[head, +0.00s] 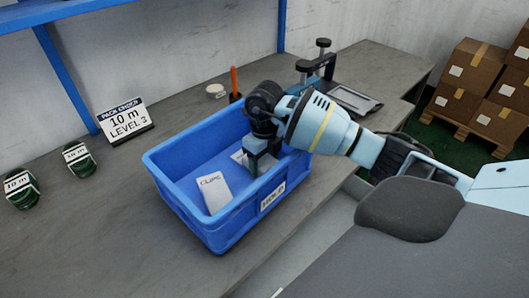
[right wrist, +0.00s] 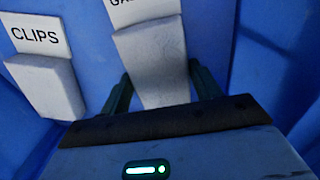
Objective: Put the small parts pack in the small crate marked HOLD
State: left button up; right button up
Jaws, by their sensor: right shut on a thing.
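The blue crate (head: 173,187) stands on the bench, with a white label (head: 272,197) on its front wall that is too small to read surely. My right gripper (head: 257,165) reaches down inside the crate. It is shut on a pale pack (right wrist: 152,62) whose label starts with "GA"; the rest is cut off. In the head view that pack (head: 238,157) is mostly hidden by the gripper. A second white pack, marked CLIPS (head: 214,190), lies in the crate to the left, apart from the gripper; it also shows in the right wrist view (right wrist: 45,80). My left gripper is out of view.
A sign (head: 125,120) reading "PACK ORDER 10 m LEVEL 3" stands behind the crate. Two dark green coils (head: 78,158) with 10 m tags lie at the left. A black clamp-like fixture (head: 318,66) stands behind right. The front-left bench is clear.

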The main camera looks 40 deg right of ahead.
aim_at(265, 162)
jog(key=shift+f, duration=0.2)
jog(key=o, duration=1)
jog(key=shift+r, duration=0.15)
notch_tip(265, 162, up, 12)
jog(key=shift+p, duration=0.3)
